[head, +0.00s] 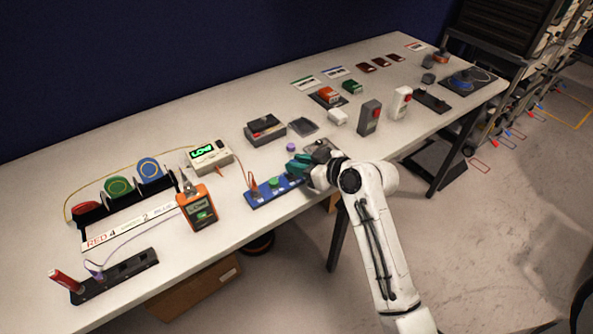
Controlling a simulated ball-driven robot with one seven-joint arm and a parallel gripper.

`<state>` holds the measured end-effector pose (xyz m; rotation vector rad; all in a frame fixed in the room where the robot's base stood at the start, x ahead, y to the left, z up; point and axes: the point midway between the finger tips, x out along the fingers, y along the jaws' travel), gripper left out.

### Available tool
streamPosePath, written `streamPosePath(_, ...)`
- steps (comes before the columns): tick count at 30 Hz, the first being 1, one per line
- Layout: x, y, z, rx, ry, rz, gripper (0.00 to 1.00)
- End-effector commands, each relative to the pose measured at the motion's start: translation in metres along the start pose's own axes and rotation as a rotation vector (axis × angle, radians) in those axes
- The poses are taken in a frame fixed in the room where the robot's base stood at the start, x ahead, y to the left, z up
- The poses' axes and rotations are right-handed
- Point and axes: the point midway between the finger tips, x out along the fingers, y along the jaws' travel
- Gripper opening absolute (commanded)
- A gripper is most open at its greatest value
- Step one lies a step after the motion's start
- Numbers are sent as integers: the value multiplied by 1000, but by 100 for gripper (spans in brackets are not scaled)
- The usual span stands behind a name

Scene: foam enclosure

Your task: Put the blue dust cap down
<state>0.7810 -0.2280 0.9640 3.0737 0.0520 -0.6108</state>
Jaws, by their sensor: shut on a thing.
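My gripper (300,166) is at the front edge of the white table, near the right end of a blue strip. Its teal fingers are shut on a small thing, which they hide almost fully. I take it as the blue dust cap, but its colour and shape cannot be made out. The blue strip (262,197) lies on the table just left of the fingers. It carries a round green piece (273,183) and an orange-brown connector (254,188). I cannot tell whether the held thing touches the strip or the table.
A small purple piece (291,147) and a shallow dark tray (302,127) lie behind my gripper. A dark grey box (265,133) and a meter with a green display (209,156) stand behind the strip. An orange handheld device (198,208) stands to the left.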

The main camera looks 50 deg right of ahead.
Motion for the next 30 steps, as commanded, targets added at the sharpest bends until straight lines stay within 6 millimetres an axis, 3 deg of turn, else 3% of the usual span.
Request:
streamPosePath(4,16,1,8,3,-3,-1,0)
streamPosePath(11,24,1,31,2,-2,-1,0)
streamPosePath(23,27,0,37,1,-1,0,0)
streamPosePath(24,26,1,36,1,0,0,28)
streamPosePath(30,26,1,36,1,-1,0,47)
